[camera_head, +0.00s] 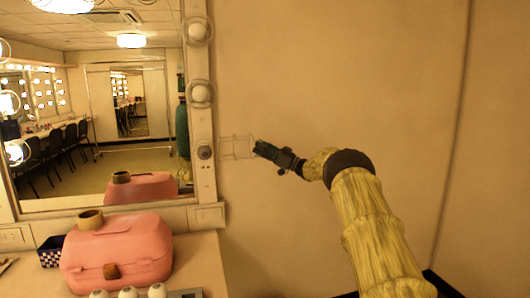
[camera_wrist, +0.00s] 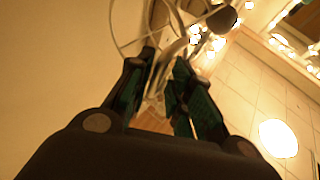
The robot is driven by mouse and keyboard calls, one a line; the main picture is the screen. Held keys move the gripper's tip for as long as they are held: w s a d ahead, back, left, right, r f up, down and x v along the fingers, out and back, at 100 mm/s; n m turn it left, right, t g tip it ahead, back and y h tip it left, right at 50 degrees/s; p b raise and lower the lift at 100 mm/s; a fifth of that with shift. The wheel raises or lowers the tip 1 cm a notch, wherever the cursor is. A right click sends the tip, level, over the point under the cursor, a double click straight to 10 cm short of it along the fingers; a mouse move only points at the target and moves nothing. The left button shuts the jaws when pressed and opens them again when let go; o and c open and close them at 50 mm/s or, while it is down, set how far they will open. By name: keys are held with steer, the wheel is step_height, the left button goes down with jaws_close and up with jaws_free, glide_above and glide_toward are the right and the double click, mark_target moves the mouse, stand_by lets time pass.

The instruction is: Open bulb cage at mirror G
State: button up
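The lowest socket on the mirror frame's right post holds a dark, unlit bulb (camera_head: 205,152). Its wire bulb cage (camera_head: 237,147) sticks out sideways to the right, swung clear of the bulb. My gripper (camera_head: 258,150) is at the cage's right end. In the wrist view the cage's thin wire hoops (camera_wrist: 128,45) lie just beyond the fingers, and the dark bulb (camera_wrist: 222,18) is past them to the right. My gripper (camera_wrist: 164,60) has a gap between its fingertips, with pale wire parts showing in or behind it. Contact with the cage is unclear.
Two caged bulbs (camera_head: 201,95) sit higher on the same post. A pink case (camera_head: 117,256) with a tape roll (camera_head: 90,220) on it stands on the counter (camera_head: 205,265), beside a checkered box (camera_head: 51,252). The wall (camera_head: 330,70) right of the mirror is bare.

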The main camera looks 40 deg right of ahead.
steer(key=shift+a+r, duration=0.1)
steer(key=shift+a, duration=0.25)
steer(key=v, duration=1.2)
steer(key=shift+d, duration=0.15)
steer(key=shift+a+r, duration=0.2)
steer(key=shift+a, duration=0.15)
